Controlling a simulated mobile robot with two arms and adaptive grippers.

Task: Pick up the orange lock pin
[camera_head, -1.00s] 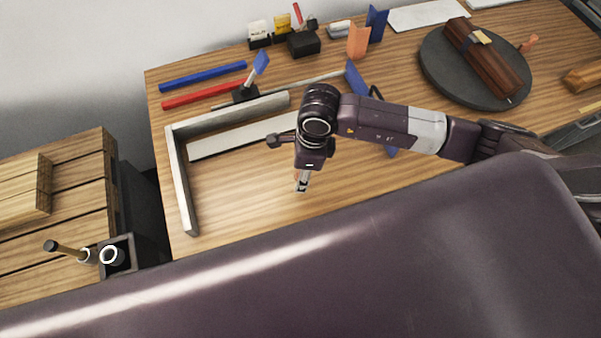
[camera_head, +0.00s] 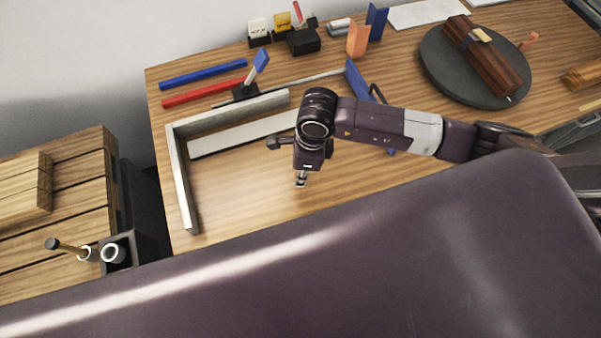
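An orange pin-like piece (camera_head: 528,43), which looks like the lock pin, sits at the right rim of the dark round turntable (camera_head: 440,75) at the back right. My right gripper (camera_head: 301,181) comes in from the right and points down over the bare wood in the middle of the table, far to the left of that piece. Its fingertips are small and partly hidden by the wrist, so I cannot tell whether they are open or shut. My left gripper is not in view.
A brown bundle (camera_head: 485,58) lies on the turntable. A pale L-shaped fence (camera_head: 182,190) and a white strip (camera_head: 235,136) lie left of my gripper. Blue (camera_head: 203,74) and red (camera_head: 204,93) bars, small holders (camera_head: 303,42) and upright orange (camera_head: 358,40) and blue (camera_head: 377,22) plates stand behind.

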